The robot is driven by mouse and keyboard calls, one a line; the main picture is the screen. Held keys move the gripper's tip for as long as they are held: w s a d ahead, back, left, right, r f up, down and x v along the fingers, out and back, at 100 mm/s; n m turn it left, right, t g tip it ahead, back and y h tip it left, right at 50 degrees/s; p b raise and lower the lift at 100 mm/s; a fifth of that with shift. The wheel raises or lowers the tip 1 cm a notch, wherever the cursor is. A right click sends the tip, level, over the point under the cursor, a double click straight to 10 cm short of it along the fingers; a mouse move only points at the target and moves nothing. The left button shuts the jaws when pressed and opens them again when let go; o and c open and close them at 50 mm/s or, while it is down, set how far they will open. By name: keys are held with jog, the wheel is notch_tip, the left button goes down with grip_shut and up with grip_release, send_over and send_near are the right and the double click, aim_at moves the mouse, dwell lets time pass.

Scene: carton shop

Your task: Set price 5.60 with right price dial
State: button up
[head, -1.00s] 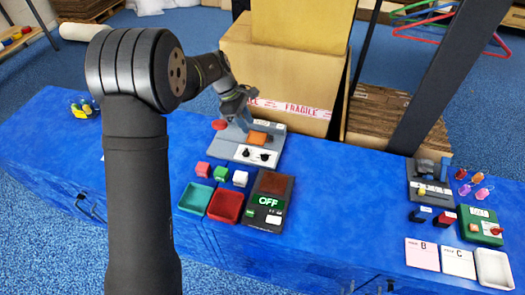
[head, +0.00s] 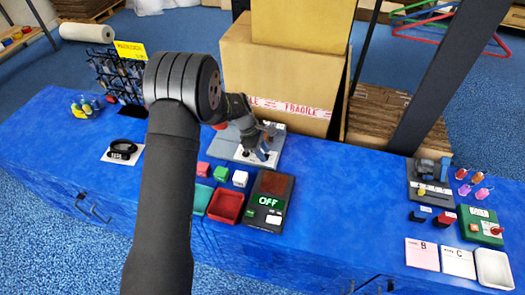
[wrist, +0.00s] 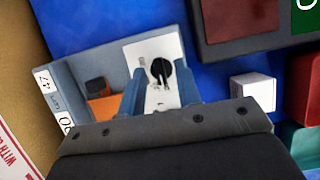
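The price machine is a grey-blue block (head: 228,150), partly hidden by my arm in the head view. In the wrist view its body (wrist: 115,65) carries a white panel with a black round dial (wrist: 160,70), the right one. My gripper (wrist: 160,66) has blue fingers, which stand apart on either side of this dial with gaps showing. The left dial is hidden between the fingers or behind the gripper. White windows with dark characters (wrist: 46,80) show at the machine's edge, tilted and hard to read. In the head view my gripper (head: 264,152) is over the panel's right part.
A scale reading OFF (head: 268,201), a red tray (head: 226,206) and small red, green and white cubes (head: 240,178) stand in front. A large cardboard box (head: 280,75) stands behind. The blue table's middle right is clear.

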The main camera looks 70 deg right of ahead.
grip_shut()
jog(key=m+y, duration=0.1)
jog(key=m, duration=0.3)
jog(key=shift+d+m+y, duration=0.2)
jog(key=shift+m+y, duration=0.1)
jog(key=shift+y, duration=0.1)
jog(key=m, duration=0.2)
jog(key=m+t+y, duration=0.1)
jog(key=m, duration=0.1)
jog(key=shift+s+d+m, duration=0.1)
jog(key=shift+d+m, duration=0.05)
jog(key=shift+m, duration=0.15)
jog(key=m+t, duration=0.1)
jog(key=m, duration=0.1)
jog(key=m+y, duration=0.1)
jog(key=m, duration=0.1)
jog(key=shift+s+d+m+t, duration=0.1)
jog(key=shift+s+m+t, duration=0.05)
jog(key=shift+m+t, duration=0.2)
jog(key=shift+s+m+t+y, duration=0.15)
jog(key=shift+m+t, duration=0.25)
jog(key=shift+m, duration=0.55)
jog(key=shift+w+m+t+y, duration=0.15)
jog(key=shift+m+t, duration=0.2)
jog(key=shift+m, duration=0.55)
jog(key=shift+s, duration=0.1)
